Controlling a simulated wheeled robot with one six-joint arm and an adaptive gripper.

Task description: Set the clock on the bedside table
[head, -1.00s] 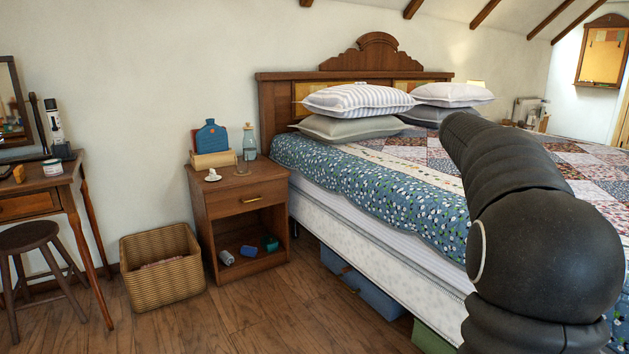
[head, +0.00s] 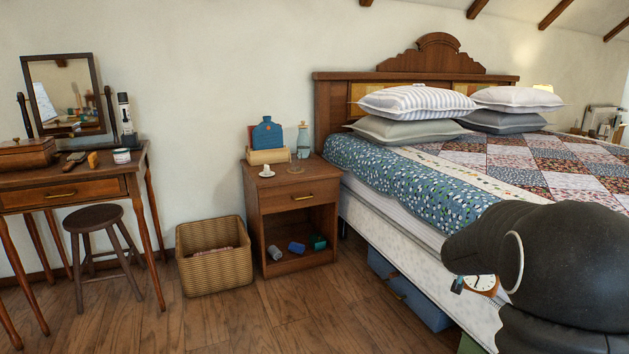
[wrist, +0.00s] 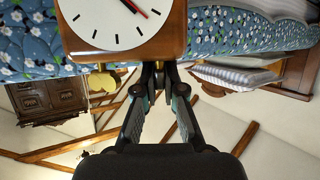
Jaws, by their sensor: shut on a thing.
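The clock (head: 480,283) has a white dial and an orange-brown wooden case. In the head view it shows at the lower right beside the bed, partly hidden behind my arm. In the wrist view the clock (wrist: 120,25) fills the top, with black marks and a red hand. My gripper (wrist: 160,75) is shut on the clock's edge; in the head view only a fingertip part (head: 457,285) shows. The bedside table (head: 292,203) stands left of the bed, well away from my gripper. Its top holds a blue bottle-shaped thing (head: 267,134), a wooden holder, a glass bottle and a small white item.
The bed (head: 420,255) with a patchwork quilt fills the right side. A wicker basket (head: 214,265) stands left of the bedside table. A stool (head: 100,240) and a dressing table (head: 65,193) are farther left. The floor (head: 300,320) in front is clear.

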